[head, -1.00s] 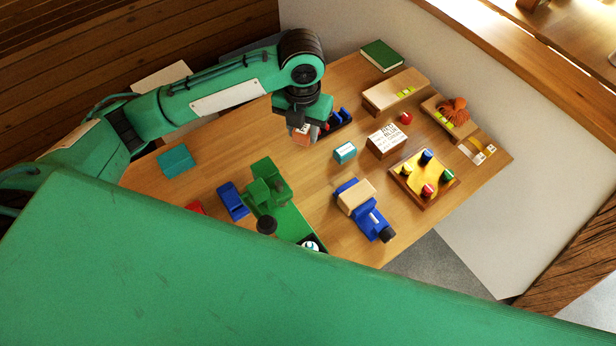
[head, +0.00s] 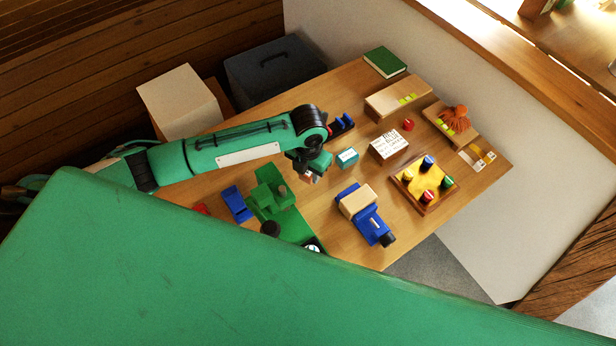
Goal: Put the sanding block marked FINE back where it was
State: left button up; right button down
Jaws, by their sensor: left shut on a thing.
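My left gripper (head: 311,169) is over the middle of the table, left of the blue clamp-like tool. It is shut on a small pale and reddish block (head: 308,177), mostly hidden by the jaws. No FINE marking can be read on it. Whether it touches the table I cannot tell. A small teal block with a white label (head: 347,157) lies just to the right of the gripper; its lettering is too small to read. My right gripper is not in view.
A blue tool with a wooden block (head: 366,214), a green machine (head: 273,199), a lettered box (head: 388,143) and a yellow tray with coloured pegs (head: 425,182) stand around. A dark rack with blue parts (head: 341,125) is behind. Bare wood lies between green machine and blue tool.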

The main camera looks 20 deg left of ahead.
aim_at(308, 180)
pick_arm(q)
notch_tip(308, 180, down, 4)
jog(key=shift+f+p, duration=0.1)
jog(key=shift+p, duration=0.2)
jog(key=shift+f, duration=0.25)
jog(key=shift+f, duration=0.15)
jog(key=o, duration=0.9)
notch_tip(308, 180, up, 12)
jog(key=shift+r+b, duration=0.2)
jog(key=shift+b, duration=0.6)
